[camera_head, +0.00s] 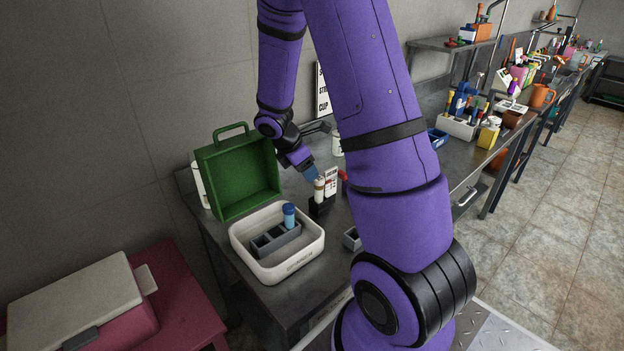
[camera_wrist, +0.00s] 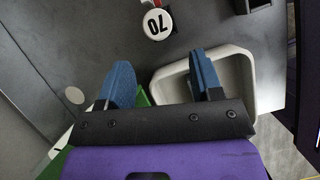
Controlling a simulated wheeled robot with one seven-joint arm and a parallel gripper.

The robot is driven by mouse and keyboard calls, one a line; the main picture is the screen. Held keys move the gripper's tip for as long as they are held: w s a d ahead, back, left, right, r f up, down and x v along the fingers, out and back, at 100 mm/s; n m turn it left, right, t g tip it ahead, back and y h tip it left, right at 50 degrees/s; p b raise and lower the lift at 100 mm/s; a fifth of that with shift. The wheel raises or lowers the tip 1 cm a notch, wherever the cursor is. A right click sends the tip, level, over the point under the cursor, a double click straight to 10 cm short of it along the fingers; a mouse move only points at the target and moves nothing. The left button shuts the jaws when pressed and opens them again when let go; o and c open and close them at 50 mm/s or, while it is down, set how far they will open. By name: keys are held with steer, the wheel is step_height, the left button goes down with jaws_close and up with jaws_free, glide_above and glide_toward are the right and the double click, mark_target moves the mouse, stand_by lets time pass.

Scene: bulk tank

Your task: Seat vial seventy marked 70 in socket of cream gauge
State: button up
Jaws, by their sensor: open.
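A round white cap marked 70 (camera_wrist: 155,24), the top of vial seventy, shows near the top edge of the wrist view. In the head view a pale vial (camera_head: 319,190) stands upright in a small black holder (camera_head: 320,208); its number cannot be read there, but it seems to be the same vial. My gripper (camera_wrist: 163,62) is open, its blue fingers wide apart with nothing between them. The cap lies beyond the fingertips, roughly centred on the gap. In the head view my gripper (camera_head: 311,173) is close above the pale vial. I cannot make out a cream gauge with certainty.
A cream tray (camera_head: 308,267) holds a grey rack (camera_head: 265,246) with a blue-capped vial (camera_head: 289,214); the tray also shows under the right finger (camera_wrist: 240,75). An open green case (camera_head: 235,178) stands behind it. A white label (camera_head: 331,182) is beside the holder.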

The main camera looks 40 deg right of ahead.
steer(key=s+a+r+m+t+y, duration=0.1)
steer(key=s+a+r+m, duration=0.25)
steer(key=r, duration=0.35)
steer(key=s+a+r+m+t, duration=0.1)
steer(key=s+a+r+m, duration=0.1)
steer(key=a+r, duration=0.3)
steer(key=s+a+r+m+t+y, duration=0.1)
steer(key=s+a+r+m, duration=0.2)
steer(key=r, duration=0.5)
steer(key=s+a+r+m+t+y, duration=0.1)
steer(key=s+a+r+m+t, duration=0.1)
steer(key=s, duration=0.4)
steer(key=s+a+r+m+t+y, duration=0.1)
steer(key=s+a+r+m+y, duration=0.1)
steer(key=s+a+r+m, duration=0.2)
steer(key=s+a+r, duration=0.1)
steer(key=s+a, duration=0.1)
steer(key=s, duration=0.1)
steer(key=shift+a+r+t, duration=0.2)
steer(key=shift+t, duration=0.2)
